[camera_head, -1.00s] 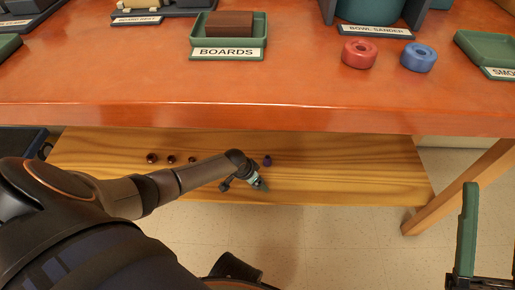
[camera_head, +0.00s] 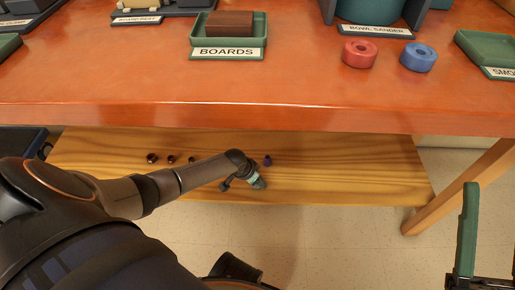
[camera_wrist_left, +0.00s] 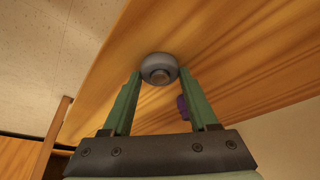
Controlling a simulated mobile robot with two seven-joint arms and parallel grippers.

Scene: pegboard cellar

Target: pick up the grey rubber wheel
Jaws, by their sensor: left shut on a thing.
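The grey rubber wheel (camera_wrist_left: 152,66) is between the fingertips of my left gripper (camera_wrist_left: 160,73) in the left wrist view, with a finger against each side. The left gripper is shut on it, above or at the wooden lower shelf (camera_head: 350,175); I cannot tell whether the wheel touches the wood. In the head view my left gripper (camera_head: 258,183) is small, near the shelf's front edge, and the wheel cannot be made out there. My right gripper (camera_head: 490,232) is at the right edge, empty, its fingers wide apart.
A purple piece (camera_head: 267,160) lies on the shelf close by, and several dark red pieces (camera_head: 152,158) lie further left. The orange tabletop (camera_head: 270,90) overhangs the shelf. It holds a red wheel (camera_head: 359,54), a blue wheel (camera_head: 418,57) and a BOARDS tray (camera_head: 228,53).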

